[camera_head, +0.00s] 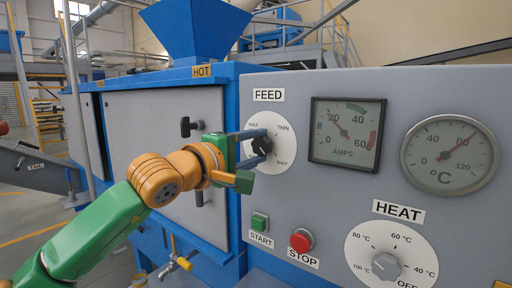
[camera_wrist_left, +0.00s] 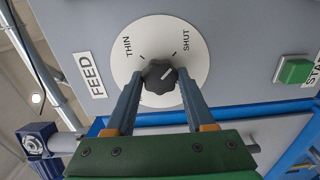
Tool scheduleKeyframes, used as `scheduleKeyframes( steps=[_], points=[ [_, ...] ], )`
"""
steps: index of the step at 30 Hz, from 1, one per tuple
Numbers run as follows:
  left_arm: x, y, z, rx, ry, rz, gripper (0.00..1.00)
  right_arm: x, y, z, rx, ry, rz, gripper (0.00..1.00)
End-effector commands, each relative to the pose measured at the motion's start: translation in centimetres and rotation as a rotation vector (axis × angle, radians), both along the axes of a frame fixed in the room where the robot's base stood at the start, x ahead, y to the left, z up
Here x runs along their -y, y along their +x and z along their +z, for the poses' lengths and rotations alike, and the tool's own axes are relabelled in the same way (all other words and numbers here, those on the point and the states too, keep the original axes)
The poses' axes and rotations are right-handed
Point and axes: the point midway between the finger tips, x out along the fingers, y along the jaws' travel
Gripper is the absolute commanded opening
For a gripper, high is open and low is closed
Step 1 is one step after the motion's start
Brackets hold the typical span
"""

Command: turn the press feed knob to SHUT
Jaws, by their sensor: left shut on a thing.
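The press feed knob (camera_head: 262,143) is a dark lobed knob on a round white dial (camera_head: 284,157) below the FEED label (camera_head: 268,95). The dial reads HALF, THIN and SHUT. My left gripper (camera_head: 257,148) reaches it from the left and is shut on the knob. The left wrist view shows the knob (camera_wrist_left: 159,78) between the two fingertips (camera_wrist_left: 158,82). Its white pointer mark slants up and right there, roughly toward the SHUT side of the dial (camera_wrist_left: 196,58). I cannot tell whether it lines up exactly with the SHUT tick. My right gripper is not in view.
Right of the dial are an AMPS gauge (camera_head: 346,135), a °C gauge (camera_head: 450,154) and a HEAT knob (camera_head: 385,266). A green START button (camera_head: 259,222) and a red STOP button (camera_head: 301,240) sit below the dial. A grey door (camera_head: 150,140) stands behind my left arm.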

Motion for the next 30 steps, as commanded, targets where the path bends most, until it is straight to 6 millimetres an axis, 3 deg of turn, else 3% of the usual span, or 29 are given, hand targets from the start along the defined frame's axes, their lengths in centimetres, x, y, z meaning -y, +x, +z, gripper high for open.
scheduleKeyframes(
  steps=[8,9,12,21,25,30],
  points=[
    [0.0,0.0,0.0,0.001,0.003,0.000,0.00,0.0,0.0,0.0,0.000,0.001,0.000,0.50],
    [0.0,0.0,0.0,0.001,0.003,0.000,0.62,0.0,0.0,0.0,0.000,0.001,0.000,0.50],
    [0.0,0.0,0.0,0.000,0.002,0.000,0.84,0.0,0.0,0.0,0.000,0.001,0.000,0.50],
    [-0.2,-0.3,-0.2,0.002,0.001,0.000,0.84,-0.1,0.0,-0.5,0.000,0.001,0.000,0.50],
    [-1.7,-2.3,-0.8,0.006,0.002,0.002,0.84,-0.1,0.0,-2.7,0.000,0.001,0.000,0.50],
    [-3.7,-4.9,-0.4,0.004,0.001,0.002,0.84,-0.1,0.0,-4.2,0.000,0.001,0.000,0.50]
  ],
)
